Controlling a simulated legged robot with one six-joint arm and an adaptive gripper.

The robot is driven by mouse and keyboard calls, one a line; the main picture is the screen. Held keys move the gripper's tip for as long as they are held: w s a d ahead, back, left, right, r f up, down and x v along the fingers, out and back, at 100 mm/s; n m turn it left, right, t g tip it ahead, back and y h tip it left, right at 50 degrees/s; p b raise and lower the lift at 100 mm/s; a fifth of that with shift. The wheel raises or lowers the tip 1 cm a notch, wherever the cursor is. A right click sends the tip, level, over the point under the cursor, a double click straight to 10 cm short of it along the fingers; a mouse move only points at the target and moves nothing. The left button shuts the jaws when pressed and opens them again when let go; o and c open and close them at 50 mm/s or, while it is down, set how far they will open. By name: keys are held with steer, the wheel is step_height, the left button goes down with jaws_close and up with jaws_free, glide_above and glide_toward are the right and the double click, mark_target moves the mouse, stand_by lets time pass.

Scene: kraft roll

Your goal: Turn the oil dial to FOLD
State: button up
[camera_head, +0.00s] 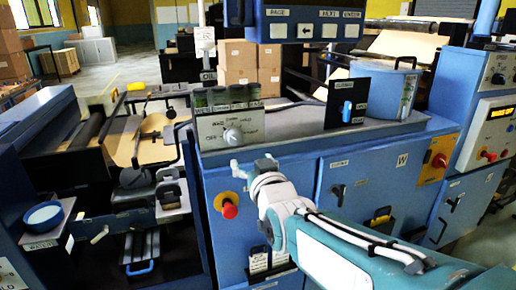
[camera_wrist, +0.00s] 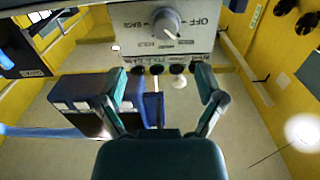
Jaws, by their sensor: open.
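I cannot read a FOLD label clearly. My gripper (camera_head: 248,167) is in front of and below the panel in the head view.
A red knob on a yellow plate (camera_head: 229,211) sits below the panel on the machine front. A black panel with a blue switch (camera_head: 346,111) and a blue pot (camera_head: 392,88) stand to the right. Several dark jars (camera_head: 238,96) line up behind the dial panel.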

mark_target(236, 141)
steer(key=w+a, duration=0.1)
steer(key=w, duration=0.1)
steer(key=w+a, duration=0.2)
steer(key=shift+w, duration=0.2)
steer(key=w, duration=0.5)
steer(key=shift+w, duration=0.3)
steer(key=shift+w+a, duration=0.2)
steer(key=shift+a, duration=0.45)
steer(key=shift+d, duration=0.3)
steer(key=c, duration=1.1)
